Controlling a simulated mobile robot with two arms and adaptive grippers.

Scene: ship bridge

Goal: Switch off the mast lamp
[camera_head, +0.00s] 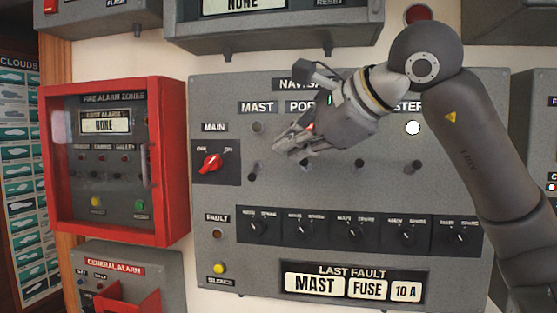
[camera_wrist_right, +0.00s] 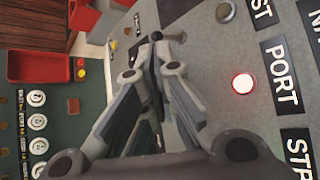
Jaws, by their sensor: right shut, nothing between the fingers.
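The navigation lights panel (camera_head: 225,110) faces me, with a MAST label (camera_head: 257,107) at its upper left. The round lamp under that label (camera_head: 257,128) looks dark. The mast toggle switch (camera_head: 254,171) is a small dark lever below the lamp. My right gripper (camera_head: 282,148) is shut and empty, in front of the panel just above and right of that toggle. Whether it touches the lever cannot be told. In the right wrist view, its closed fingertips (camera_wrist_right: 157,40) point toward the panel's left part. My left gripper is not in view.
Other toggles (camera_head: 360,163) stand in the same row to the right. The port lamp (camera_wrist_right: 242,84) glows red and the stern lamp (camera_head: 413,128) white. A red main switch (camera_head: 210,163) is left of the toggles. A red-framed fire alarm box (camera_head: 180,160) projects at left.

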